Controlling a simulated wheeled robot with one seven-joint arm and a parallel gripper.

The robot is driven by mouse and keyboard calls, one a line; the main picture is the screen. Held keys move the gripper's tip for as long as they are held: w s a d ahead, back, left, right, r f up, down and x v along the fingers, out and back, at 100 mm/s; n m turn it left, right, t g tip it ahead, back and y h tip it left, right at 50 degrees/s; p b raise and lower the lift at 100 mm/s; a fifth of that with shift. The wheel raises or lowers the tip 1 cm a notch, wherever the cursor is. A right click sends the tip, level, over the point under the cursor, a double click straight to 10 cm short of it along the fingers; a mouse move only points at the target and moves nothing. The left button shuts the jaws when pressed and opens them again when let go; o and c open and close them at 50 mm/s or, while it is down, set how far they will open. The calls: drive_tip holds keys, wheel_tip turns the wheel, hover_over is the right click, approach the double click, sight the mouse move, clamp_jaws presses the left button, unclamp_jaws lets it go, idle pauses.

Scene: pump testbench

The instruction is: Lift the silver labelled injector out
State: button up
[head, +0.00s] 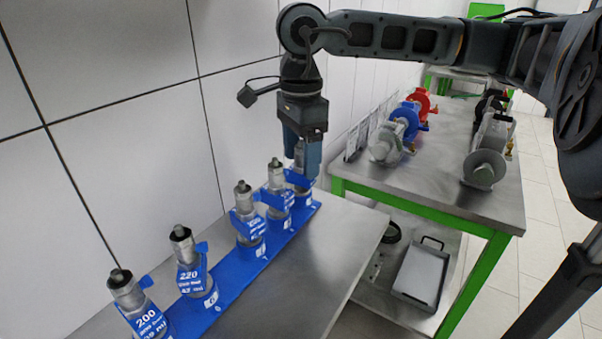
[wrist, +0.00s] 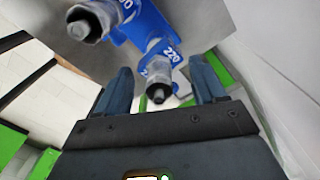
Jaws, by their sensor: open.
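Several silver injectors with blue labels stand in a row on a long blue rack (head: 238,283) in the head view. The nearest reads 200 (head: 148,318) and the one behind it reads 220 (head: 190,275). My gripper (head: 302,165) is at the far end of the row, pointing down, its fingers on either side of the top of the farthest injector (head: 300,186). In the wrist view an injector (wrist: 160,80) lies between the open fingers, its label appearing to read 220. A neighbouring injector (wrist: 92,20) is at the upper left. No silver-coloured label is discernible.
The rack stands on a steel bench (head: 310,250) beside a tiled wall. A green-framed table (head: 440,185) at the right holds blue, red and grey pumps. A grey tray (head: 420,275) sits on its lower shelf. The bench right of the rack is clear.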

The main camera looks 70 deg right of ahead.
drive_tip(key=shift+c, duration=0.3)
drive_tip(key=c, duration=1.2)
clamp_jaws()
drive_tip(key=shift+r, duration=0.15)
